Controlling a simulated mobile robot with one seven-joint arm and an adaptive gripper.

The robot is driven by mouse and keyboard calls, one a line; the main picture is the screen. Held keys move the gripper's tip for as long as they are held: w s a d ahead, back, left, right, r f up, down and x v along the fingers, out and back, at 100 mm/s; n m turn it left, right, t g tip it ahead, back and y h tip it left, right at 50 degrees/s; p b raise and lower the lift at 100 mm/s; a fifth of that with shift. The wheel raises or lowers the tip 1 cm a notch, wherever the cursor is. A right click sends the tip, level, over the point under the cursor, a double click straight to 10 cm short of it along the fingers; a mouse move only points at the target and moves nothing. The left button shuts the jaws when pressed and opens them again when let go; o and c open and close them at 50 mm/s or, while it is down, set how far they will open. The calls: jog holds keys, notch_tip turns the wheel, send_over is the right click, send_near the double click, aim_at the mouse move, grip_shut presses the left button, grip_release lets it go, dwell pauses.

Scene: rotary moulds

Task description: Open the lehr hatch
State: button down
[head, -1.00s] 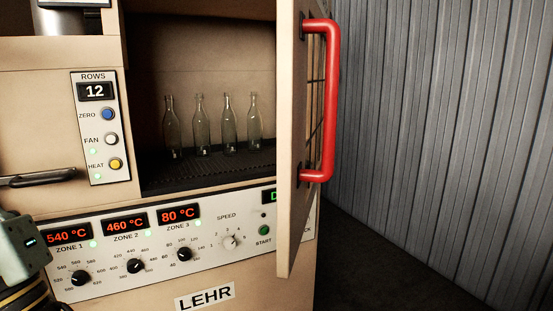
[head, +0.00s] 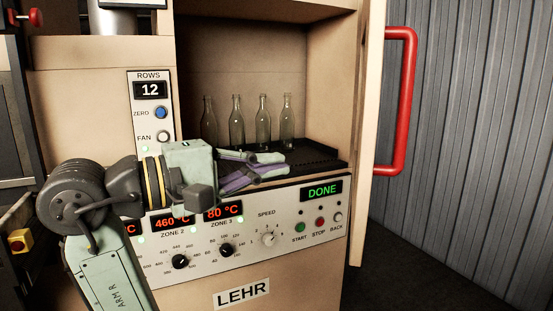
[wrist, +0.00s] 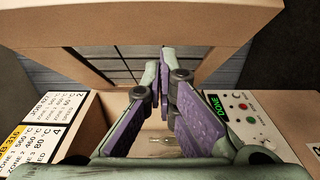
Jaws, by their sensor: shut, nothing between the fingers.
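The lehr hatch (head: 368,130) stands open at the right side of the lehr. I see it nearly edge-on in the head view, with its red handle (head: 411,100) on the side facing away from the opening. My gripper (head: 287,164) is shut and empty at the front of the opening, left of the hatch and apart from the red handle. In the wrist view my two purple-padded fingers (wrist: 162,62) come together, with a wire-grid window (wrist: 120,62) behind them.
Several clear bottles (head: 237,125) stand inside the chamber on a dark belt (head: 315,155). The control panel (head: 335,222) below shows DONE, with knobs and buttons close under my arm. A corrugated wall (head: 470,150) stands to the right.

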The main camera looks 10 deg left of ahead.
jog(key=w+d+p, duration=0.1)
jog(key=w+d, duration=0.3)
jog(key=d, duration=0.5)
jog(key=shift+w+d+p, duration=0.3)
jog(key=shift+d, duration=0.05)
